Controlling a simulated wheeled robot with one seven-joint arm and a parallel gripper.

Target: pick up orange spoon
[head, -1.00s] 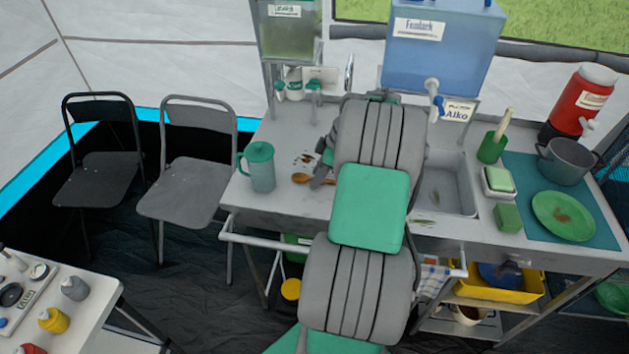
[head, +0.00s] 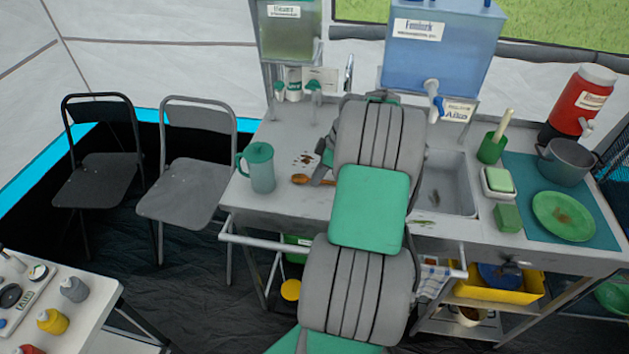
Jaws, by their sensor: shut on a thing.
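The orange spoon (head: 300,179) lies at counter level on the grey counter, just right of the teal jug. Its bowl end points left and shows clearly; the rest of it runs into my gripper and is hidden. My gripper (head: 319,180) is low over the counter at the spoon's right side, partly covered by my own grey and green arm. It is shut on the spoon. I cannot tell whether the spoon is clear of the counter surface.
The teal jug (head: 259,167) stands close left of the spoon. Brown crumbs (head: 305,160) lie behind the spoon. The sink basin (head: 446,188) is right of my arm. A green plate (head: 563,216) and grey pot (head: 566,161) stand farther right. A towel rail (head: 262,240) runs along the counter front.

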